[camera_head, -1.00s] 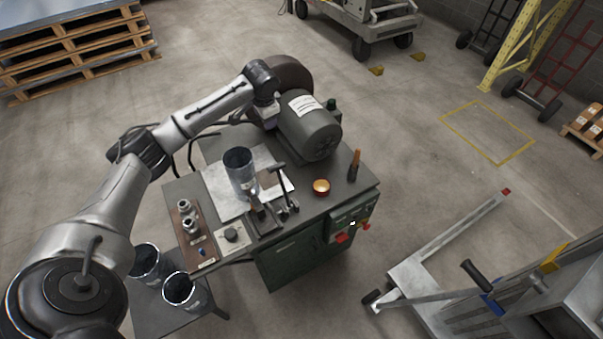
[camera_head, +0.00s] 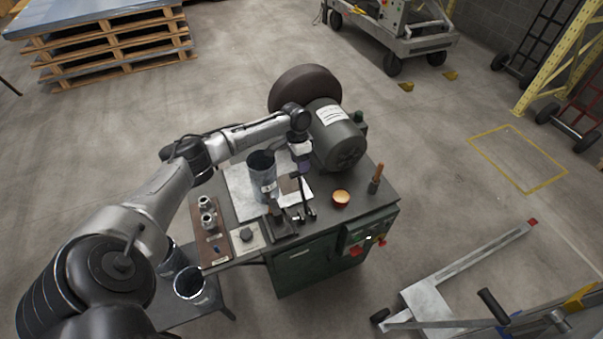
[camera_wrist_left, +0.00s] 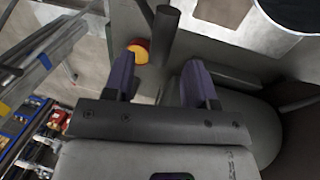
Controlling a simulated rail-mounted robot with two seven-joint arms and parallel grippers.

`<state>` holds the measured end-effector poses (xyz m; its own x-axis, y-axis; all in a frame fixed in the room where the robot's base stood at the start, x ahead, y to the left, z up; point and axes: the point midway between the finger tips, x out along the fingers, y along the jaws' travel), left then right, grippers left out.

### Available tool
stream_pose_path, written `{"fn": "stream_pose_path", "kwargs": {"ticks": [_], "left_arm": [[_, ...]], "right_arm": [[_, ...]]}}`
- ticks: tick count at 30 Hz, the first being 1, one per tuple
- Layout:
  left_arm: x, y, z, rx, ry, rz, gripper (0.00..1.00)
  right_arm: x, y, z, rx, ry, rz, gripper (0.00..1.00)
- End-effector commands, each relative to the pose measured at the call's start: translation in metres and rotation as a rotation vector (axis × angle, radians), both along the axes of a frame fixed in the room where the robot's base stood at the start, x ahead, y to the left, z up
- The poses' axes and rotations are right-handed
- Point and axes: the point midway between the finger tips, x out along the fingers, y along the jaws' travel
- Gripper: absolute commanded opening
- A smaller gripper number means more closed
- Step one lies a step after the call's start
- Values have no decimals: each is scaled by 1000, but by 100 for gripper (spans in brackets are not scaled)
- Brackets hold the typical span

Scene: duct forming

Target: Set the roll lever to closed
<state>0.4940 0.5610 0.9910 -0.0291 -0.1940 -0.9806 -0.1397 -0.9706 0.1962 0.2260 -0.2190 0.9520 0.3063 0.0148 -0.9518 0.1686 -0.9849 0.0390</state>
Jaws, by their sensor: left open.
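The roll lever (camera_head: 305,204) is a dark upright bar with a grip, standing at the front of the forming machine beside the grey metal duct (camera_head: 262,180). My left gripper (camera_head: 303,172) is at the top of the lever, partly hidden by its own wrist. In the left wrist view my gripper's purple fingers (camera_wrist_left: 158,64) are apart, and the dark lever grip (camera_wrist_left: 165,30) shows in line with the gap between them. I cannot tell whether the fingers touch it. My right gripper is not in view.
The grey motor (camera_head: 338,140) stands close behind my left gripper. A fittings board (camera_head: 210,232) lies at left. More ducts (camera_head: 190,283) stand on a lower table.

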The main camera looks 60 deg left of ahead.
Motion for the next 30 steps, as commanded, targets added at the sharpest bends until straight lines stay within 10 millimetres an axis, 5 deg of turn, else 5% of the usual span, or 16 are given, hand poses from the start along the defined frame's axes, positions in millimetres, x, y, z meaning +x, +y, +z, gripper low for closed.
{"fn": "stream_pose_path", "kwargs": {"ticks": [9,24,30], "left_arm": [[-1,-8,-40,1,-1,0,51],[-1,-10,-50,1,-1,0,51],[-1,-10,-50,1,-1,0,34]], "right_arm": [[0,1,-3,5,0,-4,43],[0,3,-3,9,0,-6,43],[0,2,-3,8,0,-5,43]]}}
